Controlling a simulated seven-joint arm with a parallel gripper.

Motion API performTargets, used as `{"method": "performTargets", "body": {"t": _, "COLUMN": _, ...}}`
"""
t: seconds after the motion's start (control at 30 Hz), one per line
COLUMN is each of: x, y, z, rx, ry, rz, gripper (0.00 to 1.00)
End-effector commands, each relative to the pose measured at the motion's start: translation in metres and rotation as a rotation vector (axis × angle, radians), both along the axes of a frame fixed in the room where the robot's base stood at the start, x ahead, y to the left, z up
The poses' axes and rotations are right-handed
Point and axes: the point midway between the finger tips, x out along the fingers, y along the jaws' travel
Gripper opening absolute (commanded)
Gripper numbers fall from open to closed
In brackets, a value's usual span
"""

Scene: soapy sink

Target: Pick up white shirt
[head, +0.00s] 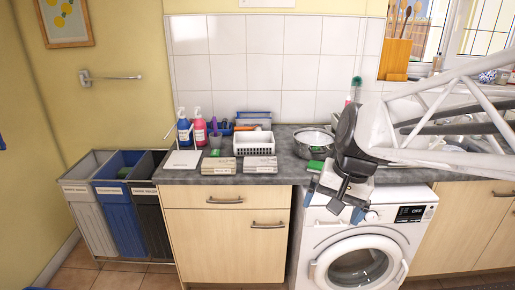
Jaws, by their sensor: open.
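I cannot make out a white shirt anywhere in the head view. My gripper (336,205) is in front of the counter edge, above the washing machine (362,262). Its blue-tipped fingers are apart and point down, with nothing seen between them. My arm comes in from the right and hides part of the counter and whatever lies behind it. Three laundry bins stand at the left: a pale grey one (92,222), a blue one (118,218) and a black one (155,220). Something dark green shows in the blue bin; the other bins' contents are unclear.
The grey counter (225,179) holds blue and pink bottles (199,128), a white basket (252,142), two small boxes (260,165) and a metal bowl (313,140). A wooden cabinet (227,235) is below. Tiled floor (125,278) is free in front of the bins.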

Motion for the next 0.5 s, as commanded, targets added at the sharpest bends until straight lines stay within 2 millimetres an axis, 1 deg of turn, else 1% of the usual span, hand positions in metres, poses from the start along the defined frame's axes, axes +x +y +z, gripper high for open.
{"method": "performTargets", "body": {"t": 0.03, "x": 0.012, "y": 0.002, "z": 0.001, "rx": 0.02, "ry": 0.016, "rz": -0.023, "gripper": 1.0}}
{"method": "performTargets", "body": {"t": 0.37, "x": 0.086, "y": 0.014, "z": 0.004, "rx": 0.15, "ry": 0.115, "rz": -0.17, "gripper": 1.0}}
{"method": "performTargets", "body": {"t": 0.5, "x": 0.119, "y": 0.018, "z": 0.002, "rx": 0.205, "ry": 0.158, "rz": -0.231, "gripper": 1.0}}
